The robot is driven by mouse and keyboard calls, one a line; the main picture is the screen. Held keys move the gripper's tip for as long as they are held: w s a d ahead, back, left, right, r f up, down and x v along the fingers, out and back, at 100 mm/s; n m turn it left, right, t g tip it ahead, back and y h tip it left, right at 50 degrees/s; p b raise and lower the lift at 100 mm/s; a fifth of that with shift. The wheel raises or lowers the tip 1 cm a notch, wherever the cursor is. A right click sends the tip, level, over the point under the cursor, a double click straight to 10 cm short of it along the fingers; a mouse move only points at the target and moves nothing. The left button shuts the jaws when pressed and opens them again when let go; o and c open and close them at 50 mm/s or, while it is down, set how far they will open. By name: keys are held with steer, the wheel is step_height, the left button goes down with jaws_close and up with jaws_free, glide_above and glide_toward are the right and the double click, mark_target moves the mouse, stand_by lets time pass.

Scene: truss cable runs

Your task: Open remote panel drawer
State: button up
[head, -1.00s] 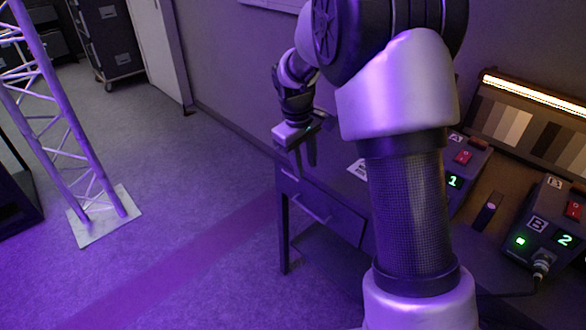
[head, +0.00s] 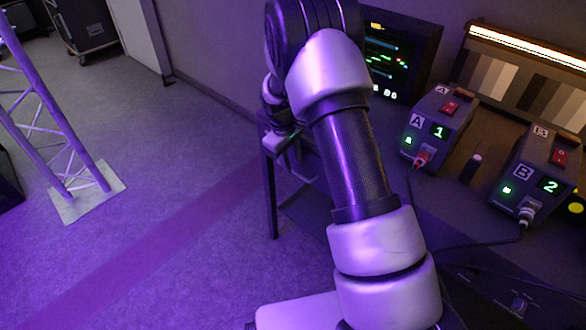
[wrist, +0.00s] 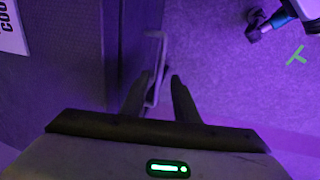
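In the wrist view, a light drawer handle (wrist: 160,48) stands out from the dark desk side, where the drawer front (wrist: 133,45) shows at a steep angle. My gripper (wrist: 160,76) is open, with one finger on each side of the handle's near part. A gap shows by the right finger; I cannot tell whether the left finger touches the handle.
The desk carries box A (head: 436,128), box B (head: 540,172), a monitor (head: 398,55) and cables. A truss tower (head: 50,120) on a pale base plate stands at left. The carpet between it and the desk is clear.

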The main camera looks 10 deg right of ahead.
steer(key=shift+w+d+f, duration=0.1)
steer(key=shift+d+f, duration=0.05)
steer(key=shift+f, duration=0.55)
steer(key=shift+w+d+f, duration=0.1)
steer(key=shift+f, duration=0.6)
steer(key=shift+c, duration=0.4)
jaws_close()
